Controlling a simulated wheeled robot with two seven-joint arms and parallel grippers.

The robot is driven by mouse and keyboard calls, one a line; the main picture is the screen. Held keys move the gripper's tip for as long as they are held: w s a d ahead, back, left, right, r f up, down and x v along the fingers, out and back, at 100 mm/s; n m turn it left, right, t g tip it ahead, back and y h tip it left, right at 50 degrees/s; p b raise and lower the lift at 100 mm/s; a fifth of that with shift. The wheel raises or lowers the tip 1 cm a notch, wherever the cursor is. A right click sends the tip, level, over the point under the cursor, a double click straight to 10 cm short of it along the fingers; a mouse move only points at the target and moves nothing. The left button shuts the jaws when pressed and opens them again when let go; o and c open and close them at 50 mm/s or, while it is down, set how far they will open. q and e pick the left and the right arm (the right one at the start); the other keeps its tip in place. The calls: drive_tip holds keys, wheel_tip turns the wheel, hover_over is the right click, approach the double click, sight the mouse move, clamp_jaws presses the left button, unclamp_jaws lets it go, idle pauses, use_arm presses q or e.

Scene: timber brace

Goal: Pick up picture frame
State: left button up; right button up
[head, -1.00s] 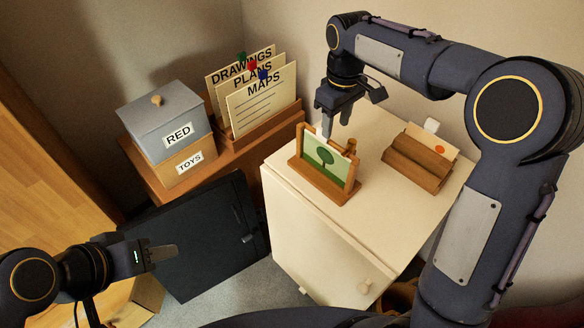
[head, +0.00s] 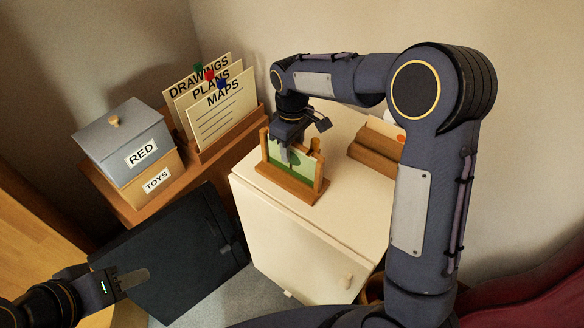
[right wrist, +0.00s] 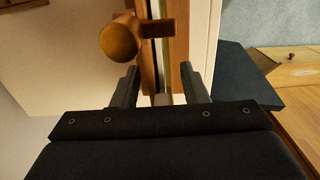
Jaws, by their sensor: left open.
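The picture frame (head: 304,168), a panel with a green tree picture, stands upright in a wooden stand (head: 289,185) on the cream cabinet. My right gripper (head: 284,153) is over it, pointing down, with a finger in front of the picture. In the right wrist view its two fingers (right wrist: 160,86) are apart, either side of the thin upper edge of the panel (right wrist: 157,60), with gaps showing. Contact cannot be seen. My left gripper (head: 134,280) is low at the left, away from the frame and empty, its opening hard to see from this side.
A wooden knob (right wrist: 120,40) lies close beside the right fingers. A wooden card holder (head: 370,152) stands at the right of the cabinet top (head: 258,180). Left of the cabinet are a card rack (head: 232,140), a grey RED box (head: 120,138) and a dark panel (head: 165,262).

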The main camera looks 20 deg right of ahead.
clamp_jaws()
drive_tip(key=shift+r, duration=0.1)
idle(1.1)
